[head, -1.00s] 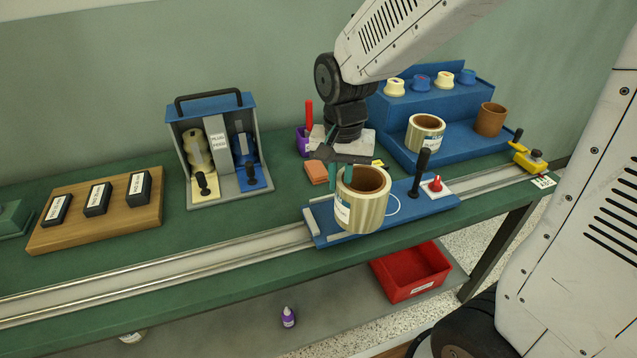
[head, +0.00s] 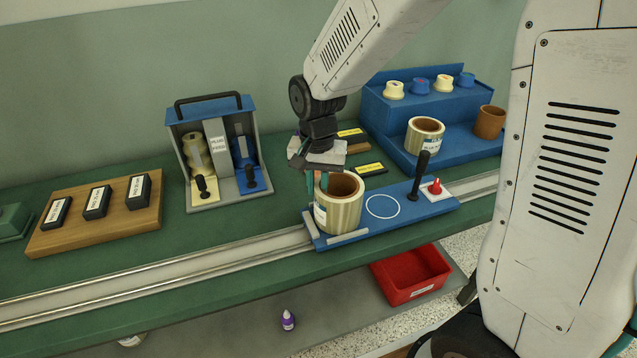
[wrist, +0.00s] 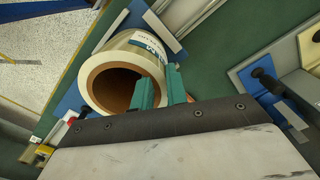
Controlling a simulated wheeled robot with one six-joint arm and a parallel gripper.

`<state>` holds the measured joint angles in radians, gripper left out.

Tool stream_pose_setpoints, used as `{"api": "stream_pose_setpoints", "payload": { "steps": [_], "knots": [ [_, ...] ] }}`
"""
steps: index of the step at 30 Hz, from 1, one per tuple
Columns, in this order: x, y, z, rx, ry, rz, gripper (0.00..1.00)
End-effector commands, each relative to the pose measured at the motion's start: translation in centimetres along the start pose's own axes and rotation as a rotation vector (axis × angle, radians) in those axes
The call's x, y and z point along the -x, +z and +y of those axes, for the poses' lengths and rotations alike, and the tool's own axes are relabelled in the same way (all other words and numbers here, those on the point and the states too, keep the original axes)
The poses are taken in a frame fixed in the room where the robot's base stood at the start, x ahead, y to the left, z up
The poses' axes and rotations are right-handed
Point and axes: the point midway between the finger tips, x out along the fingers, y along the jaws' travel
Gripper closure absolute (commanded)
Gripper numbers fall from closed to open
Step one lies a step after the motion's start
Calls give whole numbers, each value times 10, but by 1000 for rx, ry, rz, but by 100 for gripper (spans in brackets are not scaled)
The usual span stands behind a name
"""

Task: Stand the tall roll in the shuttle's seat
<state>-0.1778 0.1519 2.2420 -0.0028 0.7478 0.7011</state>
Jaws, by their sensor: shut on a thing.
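The tall roll (head: 338,212), pale striped with a brown core and a label, is upright at the left end of the blue shuttle (head: 435,208). It is beside the two pale strips (head: 348,237) that mark the corner seat there. I cannot tell whether its base touches the shuttle. My gripper (head: 316,184) has its teal fingers shut on the roll's wall. In the wrist view my gripper (wrist: 160,90) has one finger in the core, and the roll (wrist: 115,80) shows beside a pale strip (wrist: 160,30).
The shuttle carries a white circle outline (head: 383,206), a black handle (head: 419,175) and a red knob (head: 435,186). It sits on a rail (head: 200,262). A handled caddy (head: 215,150) is left.

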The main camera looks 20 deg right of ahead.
Motion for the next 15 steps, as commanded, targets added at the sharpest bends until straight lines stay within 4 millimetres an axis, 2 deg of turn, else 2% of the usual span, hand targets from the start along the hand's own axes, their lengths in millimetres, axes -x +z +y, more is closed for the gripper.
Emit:
{"api": "stream_pose_setpoints", "payload": {
  "steps": [2,3,5,15],
  "knots": [
    [-3,0,0,0,1,-1,100],
    [-3,0,0,0,1,-1,77],
    [-2,0,0,0,1,-1,64],
    [2,0,0,0,-1,1,64]
  ]
}}
